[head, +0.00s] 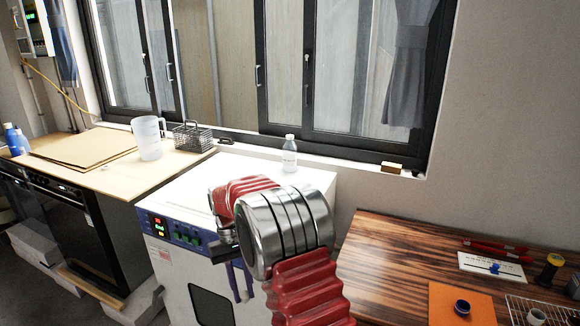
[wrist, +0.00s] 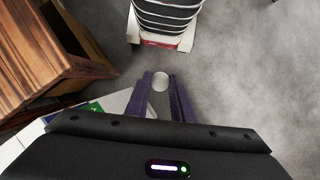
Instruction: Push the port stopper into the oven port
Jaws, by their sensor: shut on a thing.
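The white drying oven (head: 270,185) stands in the middle of the head view, with a blue control panel (head: 172,230) and a dark window on its front. My gripper (head: 241,296) points down in front of the oven's front face, partly hidden by my arm. In the wrist view my gripper (wrist: 161,82) has its purple fingers shut on a small, pale, round thing, likely the port stopper (wrist: 160,84). The stopper cannot be made out in the head view. I cannot see the oven port in either view.
A clear bottle (head: 289,155) stands on the oven top near the window. A bench (head: 120,180) with a jug (head: 149,138) and basket (head: 192,137) stands left.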

